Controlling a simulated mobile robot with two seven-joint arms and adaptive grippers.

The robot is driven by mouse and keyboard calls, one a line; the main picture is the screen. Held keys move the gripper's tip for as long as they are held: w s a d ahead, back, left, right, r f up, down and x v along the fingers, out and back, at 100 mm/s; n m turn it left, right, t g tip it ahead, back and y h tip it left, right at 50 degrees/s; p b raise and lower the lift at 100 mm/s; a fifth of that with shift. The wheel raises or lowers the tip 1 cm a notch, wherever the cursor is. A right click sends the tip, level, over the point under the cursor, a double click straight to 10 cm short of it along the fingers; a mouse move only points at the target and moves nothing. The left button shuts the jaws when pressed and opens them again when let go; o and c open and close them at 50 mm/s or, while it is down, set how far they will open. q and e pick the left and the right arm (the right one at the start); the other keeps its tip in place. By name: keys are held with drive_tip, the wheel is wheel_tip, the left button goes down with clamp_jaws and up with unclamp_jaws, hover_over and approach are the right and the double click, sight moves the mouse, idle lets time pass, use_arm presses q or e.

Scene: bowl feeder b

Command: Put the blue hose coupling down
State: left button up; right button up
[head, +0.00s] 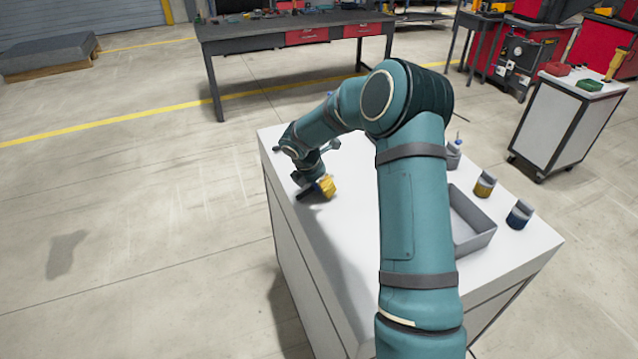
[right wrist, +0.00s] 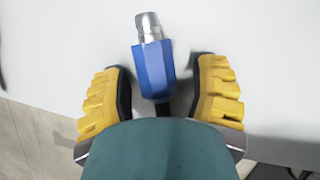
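The blue hose coupling (right wrist: 153,68) with its silver tip (right wrist: 149,27) shows in the right wrist view against the white table top. It lies between the two yellow fingers of my right gripper (right wrist: 160,90), with a gap visible on both sides. My right gripper is open around it. The coupling's lower end is dark and partly hidden behind my wrist. In the head view my right gripper (head: 318,188) is low over the left edge of the white table (head: 345,250), and I cannot make out the coupling there. My left gripper is not in view.
A grey tray (head: 474,238) stands on the table's right side, partly hidden by my arm. Beside it are a yellow-banded cup (head: 485,184) and a dark blue-banded cup (head: 520,215). A workbench (head: 250,32) and a white cabinet (head: 565,125) stand apart behind.

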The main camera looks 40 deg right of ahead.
sight(308, 193)
drive_tip(key=shift+r, duration=0.1)
drive_tip(key=w+p+v, duration=0.1)
drive_tip(key=p+v, duration=0.1)
drive_tip(key=v, duration=1)
drive_tip(key=s+a+f+m+y, duration=0.3)
drive_tip(key=a+f, duration=0.5)
drive_tip(key=a, duration=0.1)
drive_tip(key=s+a+f+m+y, duration=0.2)
drive_tip(key=a+f+m+y, duration=0.1)
drive_tip(key=a+f, duration=0.55)
drive_tip(key=s+a+f+m+y, duration=0.1)
drive_tip(key=s+a+f+m, duration=0.3)
drive_tip(key=s+a+m, duration=0.2)
drive_tip(key=s+a+f+m+t+y, duration=0.1)
drive_tip(key=s+a+f+m, duration=0.4)
drive_tip(key=s+a+m, duration=0.2)
drive_tip(key=shift+s+a+m, duration=0.15)
drive_tip(key=shift+s+m, duration=0.65)
drive_tip(key=shift+s, duration=0.3)
